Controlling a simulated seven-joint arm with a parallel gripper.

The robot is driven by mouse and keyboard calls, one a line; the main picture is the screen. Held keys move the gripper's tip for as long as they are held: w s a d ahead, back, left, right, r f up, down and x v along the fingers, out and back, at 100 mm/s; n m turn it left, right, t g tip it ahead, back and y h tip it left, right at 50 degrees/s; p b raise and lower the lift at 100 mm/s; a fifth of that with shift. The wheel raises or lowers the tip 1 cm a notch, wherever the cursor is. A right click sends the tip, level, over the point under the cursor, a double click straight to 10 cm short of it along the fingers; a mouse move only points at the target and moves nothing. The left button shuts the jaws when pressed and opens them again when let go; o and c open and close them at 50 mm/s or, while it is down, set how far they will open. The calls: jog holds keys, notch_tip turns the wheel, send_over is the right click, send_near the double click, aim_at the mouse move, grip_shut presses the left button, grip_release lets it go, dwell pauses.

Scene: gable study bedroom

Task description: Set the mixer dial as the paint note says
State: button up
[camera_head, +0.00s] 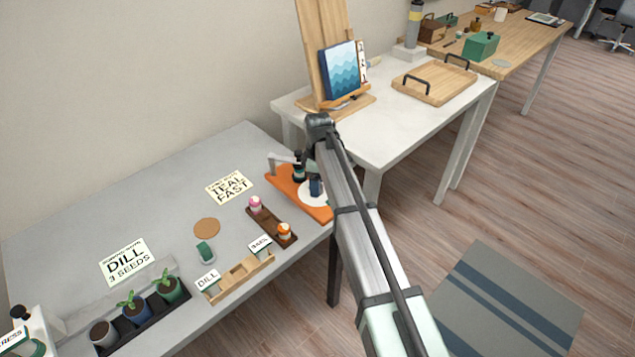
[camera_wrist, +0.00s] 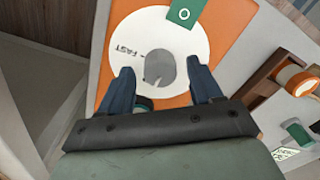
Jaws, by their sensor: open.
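The paint note (camera_head: 229,187), a pale card, lies on the grey table and reads "TEAL FAST". The mixer's orange base (camera_head: 283,186) is at the table's right end, partly hidden by my arm. In the wrist view the base (camera_wrist: 235,35) carries a white dial disc (camera_wrist: 122,32) with a grey round knob (camera_wrist: 160,72). The word "FAST" shows on the disc, left of the knob; other marks are hidden. My gripper (camera_wrist: 162,78) is open, its blue fingertips on either side of the knob. I cannot tell whether they touch it. In the head view my gripper (camera_head: 316,188) is over the disc.
A brown rack (camera_head: 268,221) with pink-topped and orange-topped pots stands left of the mixer. A green bottle (camera_head: 204,252), a labelled wooden tray (camera_head: 240,277) and potted seedlings (camera_head: 136,308) are further left. An easel (camera_head: 325,55) stands on the white table (camera_head: 385,125) behind.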

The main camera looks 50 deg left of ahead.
jog(key=shift+f, duration=0.1)
jog(key=shift+c, duration=0.3)
jog(key=c, duration=1)
jog(key=m, duration=0.4)
jog(key=shift+m, duration=0.3)
jog(key=m, duration=0.4)
jog(key=shift+m, duration=0.3)
jog(key=m, duration=0.4)
jog(key=shift+m, duration=0.3)
jog(key=shift+d+m+y, duration=0.1)
jog(key=shift+m+y, duration=0.2)
jog(key=shift+m, duration=1.8)
